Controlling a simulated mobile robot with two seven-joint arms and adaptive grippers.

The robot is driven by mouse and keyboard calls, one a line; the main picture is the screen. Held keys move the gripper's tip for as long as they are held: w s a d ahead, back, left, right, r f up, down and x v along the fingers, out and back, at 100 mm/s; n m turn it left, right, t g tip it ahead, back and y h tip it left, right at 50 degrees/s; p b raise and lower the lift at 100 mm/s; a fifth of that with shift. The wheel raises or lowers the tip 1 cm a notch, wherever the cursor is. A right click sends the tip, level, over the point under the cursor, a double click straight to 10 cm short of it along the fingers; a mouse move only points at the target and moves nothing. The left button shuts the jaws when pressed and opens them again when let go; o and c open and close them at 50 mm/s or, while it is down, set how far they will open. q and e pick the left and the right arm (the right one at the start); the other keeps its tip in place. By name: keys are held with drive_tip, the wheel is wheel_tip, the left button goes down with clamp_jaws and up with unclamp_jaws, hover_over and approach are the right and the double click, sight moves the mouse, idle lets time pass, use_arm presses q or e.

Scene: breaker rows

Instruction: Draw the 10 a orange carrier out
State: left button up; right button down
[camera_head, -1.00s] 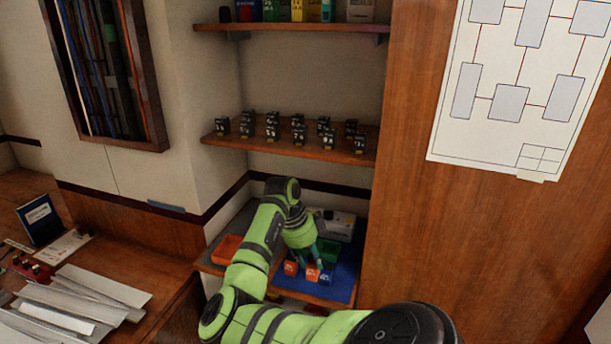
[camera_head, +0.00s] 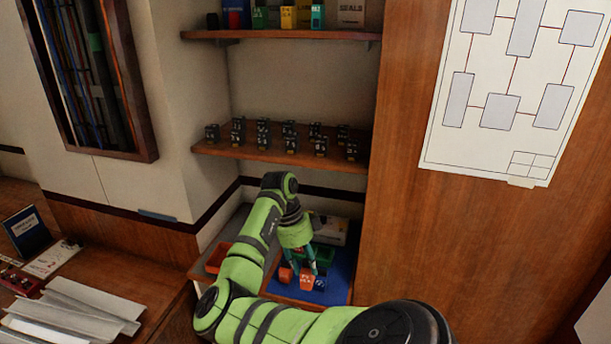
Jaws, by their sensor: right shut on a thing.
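The orange carrier (camera_head: 306,281) is the middle one of a small row on the blue mat (camera_head: 340,268) on the lowest shelf. Its label is too small to read surely. My right gripper (camera_head: 302,266) is over it, with its teal fingers shut on its upper part. Whether the carrier is clear of the mat cannot be told. My left gripper is not in view.
A red-orange tray (camera_head: 217,256) is left of my arm. Several black breakers line the middle shelf (camera_head: 270,153) above. A wooden panel (camera_head: 440,230) closes the right side.

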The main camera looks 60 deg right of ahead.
drive_tip(key=shift+r, duration=1.25)
